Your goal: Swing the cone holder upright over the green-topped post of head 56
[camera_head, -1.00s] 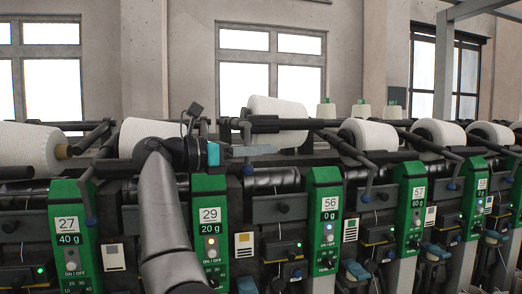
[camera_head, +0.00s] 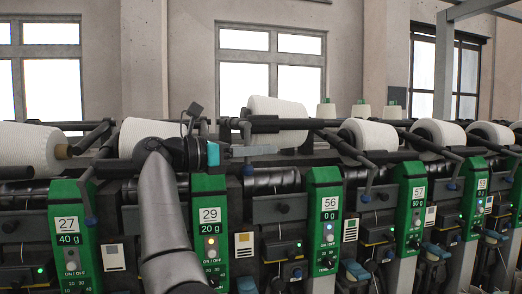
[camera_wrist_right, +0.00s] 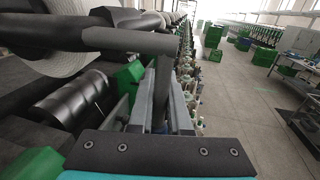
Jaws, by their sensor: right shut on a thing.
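The cone holder is a dark bar (camera_head: 285,124) with a white yarn cone (camera_head: 280,106) behind it, standing higher than the neighbouring cones. The green-topped post of head 56 (camera_head: 324,180) is right of my right gripper (camera_head: 262,151) and a little lower. That gripper is shut on the holder's handle, below the bar. The wrist view shows the dark handle (camera_wrist_right: 163,82) between the fingers (camera_wrist_right: 160,115) and the bar (camera_wrist_right: 110,39) across its top. The fingers partly hide the handle in the head view. My left gripper is not in view.
Green posts of heads 29 (camera_head: 210,225), 27 (camera_head: 72,225) and 57 (camera_head: 411,200) stand alongside. Black drums (camera_head: 272,180) run behind the posts. The wrist view shows an open floor aisle (camera_wrist_right: 235,100) on the right, with green crates (camera_wrist_right: 264,56) farther off.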

